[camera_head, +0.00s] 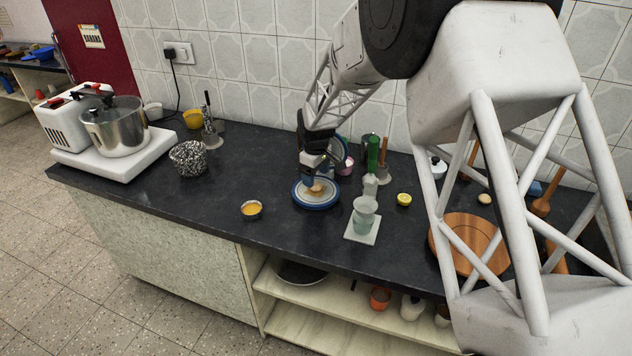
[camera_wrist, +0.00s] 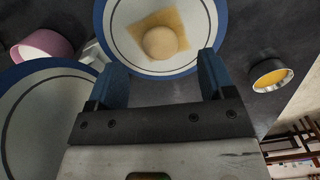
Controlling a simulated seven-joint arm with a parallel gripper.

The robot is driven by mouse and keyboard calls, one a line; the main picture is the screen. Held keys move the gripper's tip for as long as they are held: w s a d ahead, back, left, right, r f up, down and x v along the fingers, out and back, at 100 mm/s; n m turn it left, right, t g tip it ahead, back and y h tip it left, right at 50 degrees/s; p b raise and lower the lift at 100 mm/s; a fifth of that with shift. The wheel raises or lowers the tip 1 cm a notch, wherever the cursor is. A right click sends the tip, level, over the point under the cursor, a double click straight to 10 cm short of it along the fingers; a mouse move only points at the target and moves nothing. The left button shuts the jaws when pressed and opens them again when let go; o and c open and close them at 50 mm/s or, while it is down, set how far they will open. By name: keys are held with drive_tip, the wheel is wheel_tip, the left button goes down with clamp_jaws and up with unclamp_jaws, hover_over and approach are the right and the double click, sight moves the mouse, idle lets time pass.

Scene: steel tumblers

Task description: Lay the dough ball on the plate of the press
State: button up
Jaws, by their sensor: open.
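The dough ball (camera_wrist: 160,43) is pale and round. It rests on a tan square sheet (camera_wrist: 176,21) lying on the white, blue-rimmed plate of the press (camera_wrist: 122,14). In the head view the ball (camera_head: 317,188) shows on the plate (camera_head: 317,205), just below my gripper (camera_head: 313,177). A second blue-rimmed disc (camera_wrist: 22,122), apparently the raised lid of the press, stands behind the plate. My gripper (camera_wrist: 162,60) is open, its blue fingers apart and empty. In the wrist view the ball lies beyond the fingertips, clear of both.
A small bowl of yellow contents (camera_head: 251,210) stands left of the press. A glass cup on a pale tile (camera_head: 362,235), a green bottle (camera_head: 373,153) and a lemon half (camera_head: 404,199) are to the right. A speckled bowl (camera_head: 189,158) is farther left. Bare dark counter lies between.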

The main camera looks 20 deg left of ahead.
sight(316, 189)
wheel_tip(316, 189, up, 8)
idle(0.4)
idle(0.4)
drive_tip(key=s+d+r+m+t, duration=0.2)
drive_tip(key=d+r+m, duration=0.1)
drive_tip(key=d+r, duration=1.35)
drive_tip(key=s+d+r+m+t, duration=0.1)
drive_tip(key=s+d+r+m, duration=0.2)
drive_tip(key=d, duration=0.5)
drive_tip(key=s+d+r+m, duration=0.1)
drive_tip(key=s+d+r, duration=0.35)
drive_tip(key=d, duration=0.35)
drive_tip(key=s+d+f+m, duration=0.2)
drive_tip(key=s+d, duration=0.3)
drive_tip(key=s, duration=0.6)
drive_tip(key=s+d+f+m, duration=0.3)
drive_tip(key=s+d, duration=0.2)
drive_tip(key=s, duration=0.6)
drive_tip(key=s+d+f+m, duration=0.2)
drive_tip(key=s+d+m, duration=0.1)
drive_tip(key=s, duration=0.8)
drive_tip(key=shift+d+f, duration=0.3)
drive_tip(key=shift+d, duration=0.6)
